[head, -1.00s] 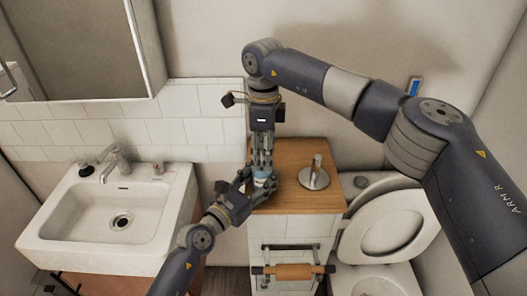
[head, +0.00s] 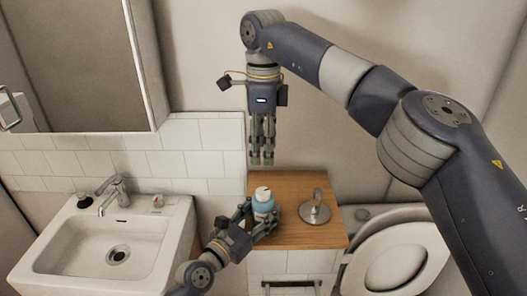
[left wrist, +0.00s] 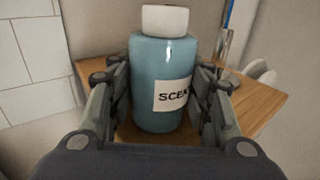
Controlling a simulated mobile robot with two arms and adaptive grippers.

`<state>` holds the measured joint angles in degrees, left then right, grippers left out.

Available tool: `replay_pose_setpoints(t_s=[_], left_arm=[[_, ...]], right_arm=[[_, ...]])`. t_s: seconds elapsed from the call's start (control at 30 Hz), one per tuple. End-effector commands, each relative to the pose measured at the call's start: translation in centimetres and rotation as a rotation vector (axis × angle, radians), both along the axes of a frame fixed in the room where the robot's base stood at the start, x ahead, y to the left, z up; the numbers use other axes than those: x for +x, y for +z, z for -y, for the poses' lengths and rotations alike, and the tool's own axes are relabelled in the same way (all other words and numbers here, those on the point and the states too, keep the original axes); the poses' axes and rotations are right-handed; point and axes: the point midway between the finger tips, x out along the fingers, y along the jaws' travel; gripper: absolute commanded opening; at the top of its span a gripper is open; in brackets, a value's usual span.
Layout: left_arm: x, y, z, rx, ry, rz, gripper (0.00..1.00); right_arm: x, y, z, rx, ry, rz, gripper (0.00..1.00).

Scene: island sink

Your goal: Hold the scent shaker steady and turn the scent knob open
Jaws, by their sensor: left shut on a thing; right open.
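The scent shaker (head: 264,207) is a blue-teal bottle standing upright near the front left of the wooden cabinet top. Its white knob (head: 263,192) is on top and uncovered. In the left wrist view the shaker (left wrist: 150,85) has a white label with part of the word "SCENT", and its white knob (left wrist: 165,20) shows at the top edge. My left gripper (head: 262,213) is shut on the bottle's body, one finger on each side. My right gripper (head: 261,161) is open and empty, pointing down above the knob and clear of it.
A metal stand with an upright post (head: 315,211) is on the wooden top (head: 300,238), right of the shaker. A white sink (head: 60,225) with a tap is at the left. A toilet (head: 395,265) is at the right. A mirror cabinet (head: 80,65) hangs at the upper left.

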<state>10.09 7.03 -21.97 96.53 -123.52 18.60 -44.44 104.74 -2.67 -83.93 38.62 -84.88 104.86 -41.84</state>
Motion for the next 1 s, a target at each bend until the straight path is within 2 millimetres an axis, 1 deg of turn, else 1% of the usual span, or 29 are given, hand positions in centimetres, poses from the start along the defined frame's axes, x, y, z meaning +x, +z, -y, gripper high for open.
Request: replay_pose_setpoints(t_s=[0.23, 0.27, 0.3, 0.33, 0.67, 0.77, 0.87, 1.0], left_arm=[[0.0, -0.1, 0.0, 0.001, -0.001, -0.002, 0.18], [0.0, -0.1, 0.0, 0.001, -0.001, -0.002, 0.53], [0.0, -0.1, 0.0, 0.001, -0.001, -0.002, 0.62], [0.0, -0.1, 0.0, 0.001, -0.001, -0.002, 0.69], [0.0, 0.0, 0.0, 0.0, 0.0, 0.0, 0.7], [-0.3, -0.1, -0.3, 0.001, 0.001, -0.001, 0.7], [-1.3, -0.1, -1.0, 0.0, 0.001, -0.002, 0.7], [-3.6, -0.2, -2.7, 0.003, 0.001, -0.003, 0.7]], right_arm=[[0.0, 0.0, 0.0, 0.0, 0.0, 0.0, 0.51], [0.0, 0.0, 0.0, 0.0, 0.0, 0.0, 0.51], [0.0, 0.0, 0.0, 0.0, 0.0, 0.0, 0.51], [0.0, 0.0, 0.0, 0.0, 0.0, 0.0, 0.51], [0.0, -0.1, 0.0, 0.001, -0.001, 0.0, 0.51], [0.0, -0.1, 0.0, 0.001, -0.001, 0.0, 0.51], [0.0, -0.1, 0.0, 0.001, -0.001, 0.0, 0.51], [0.0, -0.1, 0.0, 0.001, -0.001, 0.0, 0.51]])
